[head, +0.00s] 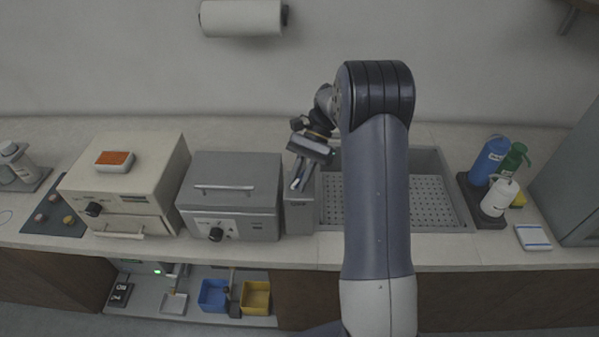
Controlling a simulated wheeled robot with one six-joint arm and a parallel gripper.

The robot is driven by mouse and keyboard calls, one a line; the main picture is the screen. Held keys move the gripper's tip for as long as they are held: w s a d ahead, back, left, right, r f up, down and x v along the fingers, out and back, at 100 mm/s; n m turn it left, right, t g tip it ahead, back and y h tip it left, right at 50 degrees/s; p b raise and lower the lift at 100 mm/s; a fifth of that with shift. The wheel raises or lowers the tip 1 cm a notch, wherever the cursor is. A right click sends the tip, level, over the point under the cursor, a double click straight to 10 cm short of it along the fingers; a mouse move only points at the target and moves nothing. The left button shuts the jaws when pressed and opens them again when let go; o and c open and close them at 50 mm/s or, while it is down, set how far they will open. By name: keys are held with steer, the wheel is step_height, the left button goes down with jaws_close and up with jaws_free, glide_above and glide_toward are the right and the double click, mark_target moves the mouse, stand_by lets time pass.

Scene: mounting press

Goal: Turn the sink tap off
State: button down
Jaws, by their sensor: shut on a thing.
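The sink (440,172) is a grey basin with a perforated bottom, set in the counter right of centre. My arm crosses in front of it and hides its middle. I cannot make out the tap or its handle; the arm may cover them. My gripper (299,180) is left of the sink's visible basin, pointing down over a narrow grey box (299,217). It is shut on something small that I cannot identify. I cannot tell whether its tips touch the box.
A grey machine with a knob (236,172) and a beige machine (160,160) stand to the left. Bottles (490,160) stand in a dark tray right of the sink. A paper roll (241,18) hangs on the wall. Blue (213,296) and yellow (256,298) bins sit below.

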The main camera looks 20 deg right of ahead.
steer(key=n+g+h, duration=0.1)
steer(key=n, duration=0.1)
steer(key=n+g+h+p, duration=0.1)
steer(key=n+h, duration=0.1)
steer(key=n, duration=0.1)
steer(key=shift+n+h, duration=0.3)
stand_by(0.4)
steer(key=c, duration=1.4)
jaws_free()
steer(key=shift+o, duration=0.2)
